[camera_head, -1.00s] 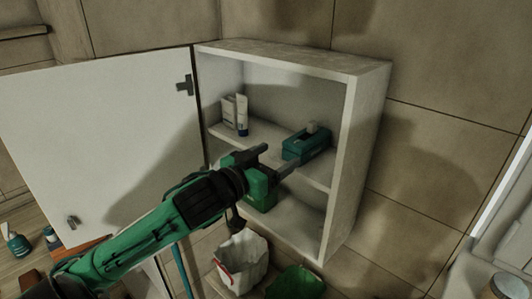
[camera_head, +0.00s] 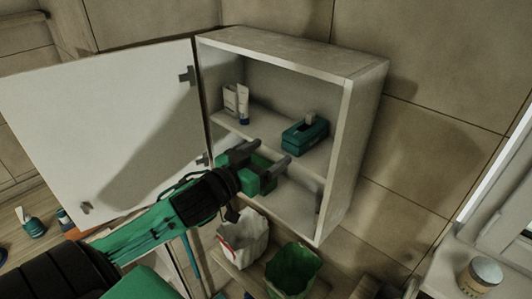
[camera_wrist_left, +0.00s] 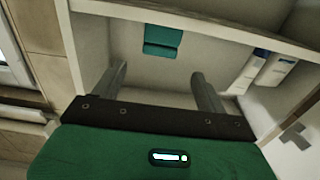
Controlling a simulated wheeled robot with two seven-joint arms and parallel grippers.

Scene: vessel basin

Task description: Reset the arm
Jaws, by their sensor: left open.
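My left gripper (camera_head: 271,156) is at the front of the open wall cabinet (camera_head: 366,88), near its middle shelf. In the left wrist view its two fingers (camera_wrist_left: 160,82) are spread apart with nothing between them. A teal tissue box (camera_head: 305,138) stands on the shelf, beyond the fingers and apart from them; it also shows in the left wrist view (camera_wrist_left: 163,40). White tubes (camera_head: 237,103) stand at the shelf's left side. They also show in the left wrist view (camera_wrist_left: 270,72). My right gripper is not in view.
The cabinet door (camera_head: 100,125) stands wide open on the left. Below are a white bag-lined bin (camera_head: 243,241) and a green one (camera_head: 292,272). A jar (camera_head: 480,274) stands at the lower right, and a teal bottle (camera_head: 32,222) at the lower left.

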